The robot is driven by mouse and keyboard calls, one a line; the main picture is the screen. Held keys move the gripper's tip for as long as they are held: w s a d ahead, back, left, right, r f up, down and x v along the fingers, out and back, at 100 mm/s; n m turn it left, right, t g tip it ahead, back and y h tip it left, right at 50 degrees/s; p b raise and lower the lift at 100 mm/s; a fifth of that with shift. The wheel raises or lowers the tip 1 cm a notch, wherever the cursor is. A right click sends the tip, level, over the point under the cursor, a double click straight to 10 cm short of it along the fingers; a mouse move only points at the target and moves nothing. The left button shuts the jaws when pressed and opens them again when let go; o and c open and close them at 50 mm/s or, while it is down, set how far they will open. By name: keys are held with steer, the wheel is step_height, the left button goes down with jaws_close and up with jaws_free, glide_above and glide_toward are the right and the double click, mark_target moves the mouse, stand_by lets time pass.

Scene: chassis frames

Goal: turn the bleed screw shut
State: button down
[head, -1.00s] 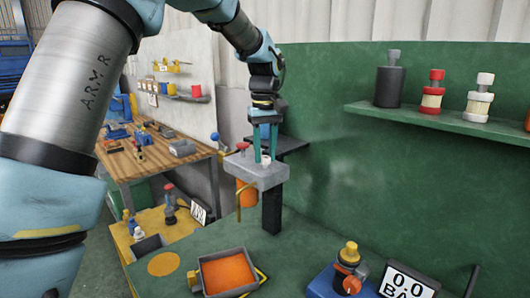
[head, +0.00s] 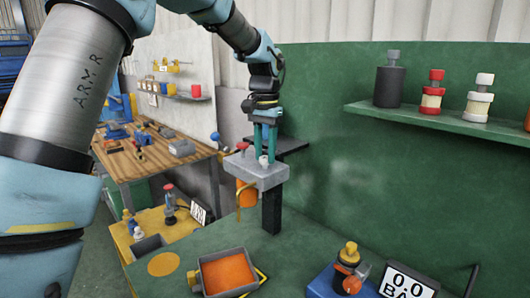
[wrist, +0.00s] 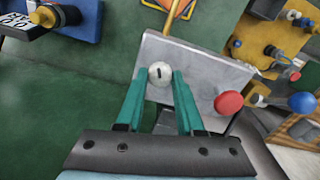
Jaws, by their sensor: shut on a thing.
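The bleed screw (wrist: 161,74) is a small white round head with a dark slot, on top of a grey metal block (wrist: 205,66). In the head view the screw (head: 264,161) shows as a small white spot on the block (head: 258,174). My gripper (wrist: 160,77) has its two teal fingers on either side of the screw head, shut on it. In the head view my gripper (head: 265,157) points down at the block from above. The slot runs nearly up and down in the wrist view.
A red knob (wrist: 229,103) stands on the block beside the screw, with a blue ball (wrist: 302,103) farther right. An orange tray (head: 228,272) lies on the green bench. A gauge display (head: 405,283) reads 0.0. A shelf (head: 450,121) is on the right wall.

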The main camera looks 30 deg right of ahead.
mark_target(265, 157)
steer(key=m, duration=0.5)
stand_by(0.6)
steer(key=c, duration=0.5)
jaws_free()
steer(key=shift+c, duration=0.2)
steer(key=shift+r, duration=0.1)
step_height(265, 157, up, 11)
steer(key=b, duration=0.3)
steer(key=shift+f, duration=0.2)
